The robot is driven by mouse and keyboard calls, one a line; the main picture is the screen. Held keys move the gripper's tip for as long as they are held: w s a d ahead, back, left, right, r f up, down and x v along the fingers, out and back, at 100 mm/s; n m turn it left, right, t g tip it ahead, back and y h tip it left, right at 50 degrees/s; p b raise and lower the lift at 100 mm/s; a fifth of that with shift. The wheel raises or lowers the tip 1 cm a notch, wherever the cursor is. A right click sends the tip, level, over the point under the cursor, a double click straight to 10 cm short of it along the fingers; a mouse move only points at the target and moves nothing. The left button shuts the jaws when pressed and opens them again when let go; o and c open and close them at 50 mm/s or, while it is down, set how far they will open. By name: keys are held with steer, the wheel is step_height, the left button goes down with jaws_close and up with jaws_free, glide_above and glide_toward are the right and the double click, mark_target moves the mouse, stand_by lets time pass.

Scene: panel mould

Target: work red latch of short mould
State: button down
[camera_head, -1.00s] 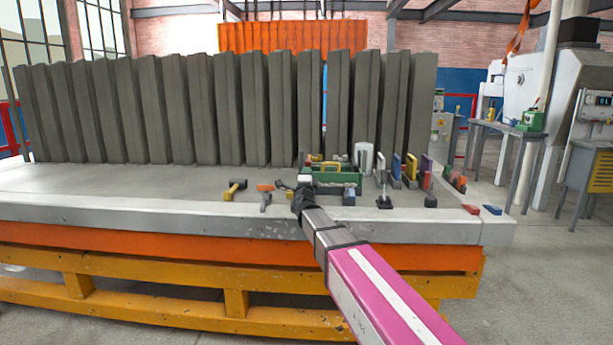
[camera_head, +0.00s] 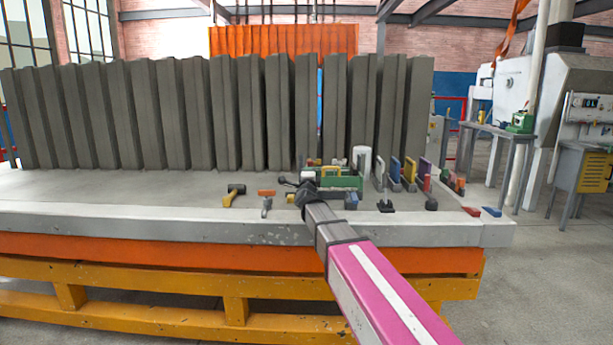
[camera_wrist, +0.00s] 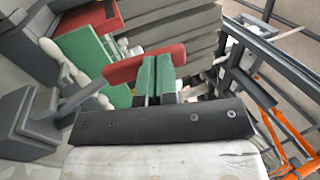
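The short mould appears to be the small green box-like frame (camera_head: 345,183) on the table, just beyond my wrist. In the wrist view its green plate (camera_wrist: 85,48) is at upper left. The red latch (camera_wrist: 122,70) is a red bar on a grey arm that rises from a grey block (camera_wrist: 25,125). My gripper (camera_wrist: 158,62) has two green-padded fingers side by side with only a narrow slit between them. The fingers lie across the red bar near its far end; whether they touch it I cannot tell. In the head view my wrist hides the fingertips.
A yellow-handled tool (camera_head: 234,193) and an orange-topped tool (camera_head: 266,199) lie left of my wrist. Upright coloured pieces and a white cylinder (camera_head: 361,160) stand to the right. Grey ribbed panels (camera_head: 200,115) line the back. The table's left part (camera_head: 90,190) is clear.

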steer(key=shift+w, duration=1.1)
steer(key=shift+w+r, duration=0.1)
steer(key=shift+w, duration=0.05)
steer(key=shift+d, duration=0.1)
steer(key=shift+s, duration=0.45)
steer(key=s+r, duration=0.1)
steer(key=s, duration=1.2)
steer(key=shift+s+a, duration=0.25)
steer(key=shift+r, duration=0.1)
